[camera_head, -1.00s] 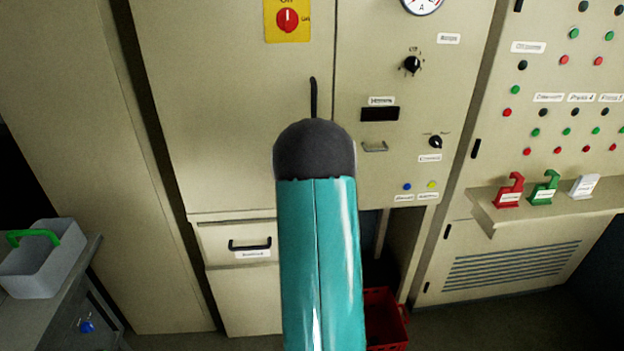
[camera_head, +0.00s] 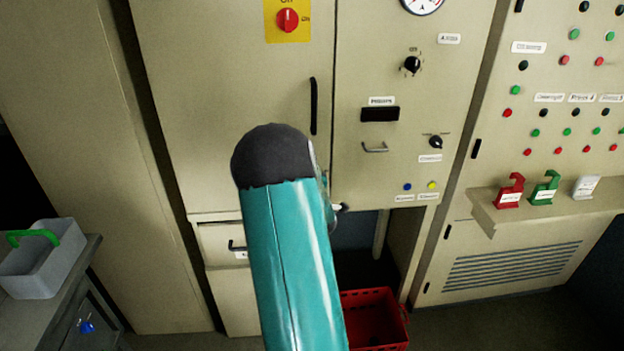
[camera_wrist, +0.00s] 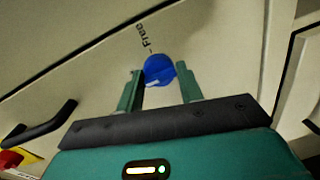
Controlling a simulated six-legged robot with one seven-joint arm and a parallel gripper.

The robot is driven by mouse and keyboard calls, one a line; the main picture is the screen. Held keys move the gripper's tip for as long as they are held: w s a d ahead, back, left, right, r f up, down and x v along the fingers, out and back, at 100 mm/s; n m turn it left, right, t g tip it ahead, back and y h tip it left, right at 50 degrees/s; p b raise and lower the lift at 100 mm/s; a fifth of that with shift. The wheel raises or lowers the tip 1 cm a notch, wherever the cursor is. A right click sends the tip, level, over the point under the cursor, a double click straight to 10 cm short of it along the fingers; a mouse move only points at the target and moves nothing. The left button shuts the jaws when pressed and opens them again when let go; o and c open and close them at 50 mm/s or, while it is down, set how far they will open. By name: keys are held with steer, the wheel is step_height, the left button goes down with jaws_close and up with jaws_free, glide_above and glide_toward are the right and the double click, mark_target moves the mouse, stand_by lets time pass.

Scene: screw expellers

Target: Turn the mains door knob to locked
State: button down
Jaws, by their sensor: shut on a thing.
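In the wrist view, the round blue knob (camera_wrist: 160,70) sits on the cream mains door (camera_wrist: 85,65). A dark "Free" label (camera_wrist: 145,38) with a short dash is printed just above it. A pale mark shows on the knob's lower edge. My gripper (camera_wrist: 161,85) has one finger on each side of the knob and is shut on it. In the head view, the mains door (camera_head: 220,110) carries a red switch on a yellow plate (camera_head: 288,19) and a black handle (camera_head: 313,106). My teal arm covers the knob there.
The black handle (camera_wrist: 40,128) is close to the left of my gripper in the wrist view. In the head view, a red crate (camera_head: 375,318) stands low behind my arm. Red, green and white hooked tags (camera_head: 545,187) stand on the right ledge. A grey bin (camera_head: 40,262) is at left.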

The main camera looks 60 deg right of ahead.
steer(key=shift+s+d+r, duration=0.1)
steer(key=shift+d+r, duration=0.1)
steer(key=shift+r, duration=0.1)
steer(key=c, duration=0.9)
jaws_free()
steer(key=shift+c, duration=0.2)
steer(key=shift+a+f, duration=0.1)
steer(key=f+v, duration=0.1)
steer(key=v, duration=1.2)
steer(key=shift+s+a+r, duration=0.2)
steer(key=shift+a+r, duration=0.1)
steer(key=shift+r, duration=0.15)
